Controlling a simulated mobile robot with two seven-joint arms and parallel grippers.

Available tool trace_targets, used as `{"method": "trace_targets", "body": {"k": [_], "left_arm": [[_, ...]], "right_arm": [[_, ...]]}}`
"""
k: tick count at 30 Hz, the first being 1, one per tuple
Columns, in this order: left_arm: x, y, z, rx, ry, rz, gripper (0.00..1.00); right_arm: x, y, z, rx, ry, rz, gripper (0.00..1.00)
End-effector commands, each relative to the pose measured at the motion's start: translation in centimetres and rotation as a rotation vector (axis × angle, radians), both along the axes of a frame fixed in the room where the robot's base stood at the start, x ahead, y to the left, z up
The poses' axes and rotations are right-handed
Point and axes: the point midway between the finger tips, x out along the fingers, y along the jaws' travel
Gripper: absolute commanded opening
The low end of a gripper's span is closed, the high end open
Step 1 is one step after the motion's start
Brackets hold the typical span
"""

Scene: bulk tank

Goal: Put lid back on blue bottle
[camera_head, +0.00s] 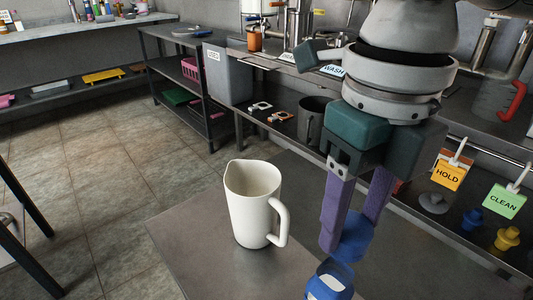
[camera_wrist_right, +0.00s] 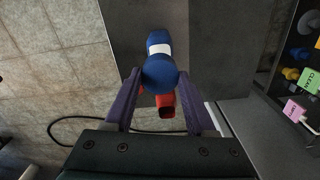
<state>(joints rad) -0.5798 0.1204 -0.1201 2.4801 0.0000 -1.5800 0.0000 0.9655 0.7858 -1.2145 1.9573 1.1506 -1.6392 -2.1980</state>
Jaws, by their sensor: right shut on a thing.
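My right gripper (camera_head: 351,238) has its two purple fingers pointing down. It is shut on a blue lid (camera_head: 353,242), which also shows as a round blue piece between the fingertips in the right wrist view (camera_wrist_right: 160,74). The blue bottle (camera_head: 318,292) with a white label is at the bottom edge of the head view, partly cut off, just below and left of the lid. It also shows just beyond the lid in the right wrist view (camera_wrist_right: 158,36). I cannot tell whether lid and bottle touch. My left gripper is not in view.
A white pitcher (camera_head: 252,205) stands on the grey table (camera_head: 185,235), left of the gripper. A red object (camera_wrist_right: 166,104) shows beyond the fingers in the wrist view. HOLD (camera_head: 449,176) and CLEAN (camera_head: 504,202) tags hang on a rail at right. Table left of the pitcher is clear.

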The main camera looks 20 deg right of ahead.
Motion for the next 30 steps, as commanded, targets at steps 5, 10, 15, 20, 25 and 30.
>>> {"method": "trace_targets", "body": {"k": [5, 10, 15, 20, 25, 30], "left_arm": [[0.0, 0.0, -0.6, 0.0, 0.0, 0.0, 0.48], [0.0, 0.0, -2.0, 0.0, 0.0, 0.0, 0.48], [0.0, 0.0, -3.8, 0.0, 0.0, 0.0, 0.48], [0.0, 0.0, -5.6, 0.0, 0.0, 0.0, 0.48], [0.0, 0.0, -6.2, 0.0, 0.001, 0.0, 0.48], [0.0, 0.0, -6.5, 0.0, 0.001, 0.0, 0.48]], "right_arm": [[0.0, -0.1, -0.5, 0.0, -0.001, 0.019, 0.05], [0.0, -0.1, -1.6, 0.0, -0.002, 0.018, 0.05], [0.0, 0.0, -3.0, 0.001, -0.003, 0.018, 0.05], [0.0, -0.1, -4.3, 0.0, -0.002, 0.017, 0.05], [0.0, 0.0, -5.4, 0.001, 0.0, 0.016, 0.05], [0.0, -0.1, -6.3, 0.0, 0.0, 0.016, 0.05]]}}
